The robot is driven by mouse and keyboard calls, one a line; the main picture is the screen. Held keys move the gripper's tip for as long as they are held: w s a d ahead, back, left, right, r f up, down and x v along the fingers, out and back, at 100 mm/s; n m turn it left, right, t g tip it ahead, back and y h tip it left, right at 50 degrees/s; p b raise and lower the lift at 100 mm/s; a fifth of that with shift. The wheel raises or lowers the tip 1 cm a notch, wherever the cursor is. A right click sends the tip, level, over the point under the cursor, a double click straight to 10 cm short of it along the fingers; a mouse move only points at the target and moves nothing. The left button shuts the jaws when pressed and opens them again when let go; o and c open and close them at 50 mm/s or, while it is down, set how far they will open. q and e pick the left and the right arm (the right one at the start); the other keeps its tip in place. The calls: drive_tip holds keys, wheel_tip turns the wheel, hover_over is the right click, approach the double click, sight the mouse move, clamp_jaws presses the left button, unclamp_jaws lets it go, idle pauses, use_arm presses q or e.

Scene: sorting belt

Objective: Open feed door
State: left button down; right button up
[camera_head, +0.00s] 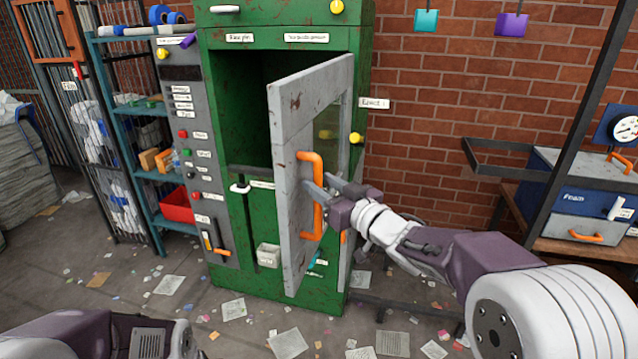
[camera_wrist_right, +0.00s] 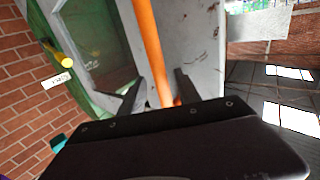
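The grey feed door (camera_head: 292,225) of the green machine stands swung open toward me, with a window in its panel. Its upright orange handle (camera_head: 317,196) is on the face near my right gripper. My right gripper (camera_head: 318,187) is at the handle. In the right wrist view, the orange handle (camera_wrist_right: 150,45) runs between the two dark fingers (camera_wrist_right: 158,93), with gaps beside it, so the gripper looks open around it. The door (camera_wrist_right: 195,45) fills the upper middle there. Of my left arm only a part shows at the bottom left; its gripper is out of view.
The green machine (camera_head: 225,150) has a dark opening behind the door. A button panel (camera_head: 190,110) and a shelf with a red bin (camera_head: 177,206) stand to its left. A workbench with a blue case (camera_head: 560,180) is at the right. Paper scraps litter the floor.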

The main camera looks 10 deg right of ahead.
drive_tip(key=v, duration=0.7)
drive_tip(key=shift+s+d+b, duration=0.3)
drive_tip(key=shift+b, duration=0.05)
drive_tip(key=s+d+f+m+g+h, duration=0.1)
drive_tip(key=d+f+m+g+h, duration=0.15)
drive_tip(key=f, duration=0.45)
drive_tip(key=s+d+f+m+g+h, duration=0.1)
drive_tip(key=f+m+h, duration=0.15)
drive_tip(key=f, duration=0.55)
drive_tip(key=s+d+f+m+g+h, duration=0.1)
drive_tip(key=f+g+h, duration=0.15)
drive_tip(key=f, duration=0.45)
drive_tip(key=s+f+g, duration=0.4)
drive_tip(key=s+f, duration=0.1)
drive_tip(key=s, duration=0.3)
drive_tip(key=s+d+f+g+h, duration=0.1)
drive_tip(key=s+f+g, duration=0.3)
drive_tip(key=s, duration=0.5)
drive_tip(key=shift+s+d+f+g, duration=0.2)
drive_tip(key=shift+d+f+g, duration=0.15)
drive_tip(key=shift+f, duration=0.15)
